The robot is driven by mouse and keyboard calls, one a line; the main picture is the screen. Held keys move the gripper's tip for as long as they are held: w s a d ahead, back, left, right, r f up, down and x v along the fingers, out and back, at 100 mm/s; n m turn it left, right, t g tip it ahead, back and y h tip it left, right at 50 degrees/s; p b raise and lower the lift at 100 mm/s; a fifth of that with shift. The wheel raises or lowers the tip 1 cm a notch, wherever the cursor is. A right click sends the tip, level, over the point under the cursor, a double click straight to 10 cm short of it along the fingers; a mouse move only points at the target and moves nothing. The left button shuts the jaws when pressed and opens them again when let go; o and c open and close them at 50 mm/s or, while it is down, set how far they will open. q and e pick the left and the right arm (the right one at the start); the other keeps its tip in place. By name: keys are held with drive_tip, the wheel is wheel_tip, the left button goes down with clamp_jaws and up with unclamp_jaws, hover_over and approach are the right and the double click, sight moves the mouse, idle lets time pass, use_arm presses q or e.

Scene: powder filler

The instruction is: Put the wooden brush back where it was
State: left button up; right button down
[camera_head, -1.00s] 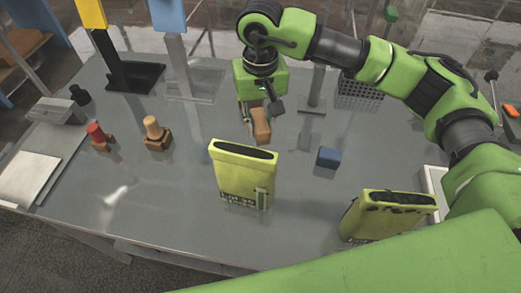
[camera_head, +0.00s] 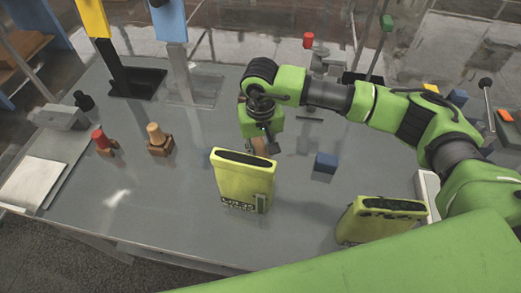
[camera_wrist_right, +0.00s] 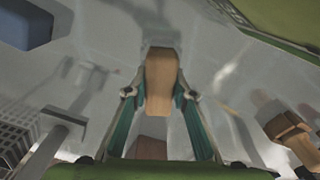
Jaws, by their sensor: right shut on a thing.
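The wooden brush (camera_head: 260,147) is held by my right gripper (camera_head: 264,143) over the middle of the grey table, behind the large yellow-green case. In the right wrist view the tan brush (camera_wrist_right: 161,82) sits between the two fingers of the gripper (camera_wrist_right: 158,97), which are shut on it. A reddish-brown part shows between the fingers nearer the palm. In the head view the gripper hides part of the brush. I cannot tell whether the brush touches the table. My left gripper is not in view.
A yellow-green case (camera_head: 243,181) stands just in front of the gripper, and another (camera_head: 380,219) stands front right. A blue block (camera_head: 325,162) is close on the right. Red-topped (camera_head: 101,140) and tan-topped (camera_head: 157,138) wooden pieces stand left. The front-left table is clear.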

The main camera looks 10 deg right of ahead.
sight(261, 150)
drive_tip(key=c, duration=1.7)
unclamp_jaws()
drive_tip(key=shift+f, duration=0.1)
drive_tip(key=shift+r+p, duration=0.3)
drive_tip(key=shift+p, duration=0.05)
wheel_tip(261, 150, up, 12)
drive_tip(key=b, duration=0.4)
drive_tip(key=shift+s+f, duration=0.1)
drive_tip(key=shift+s, duration=0.05)
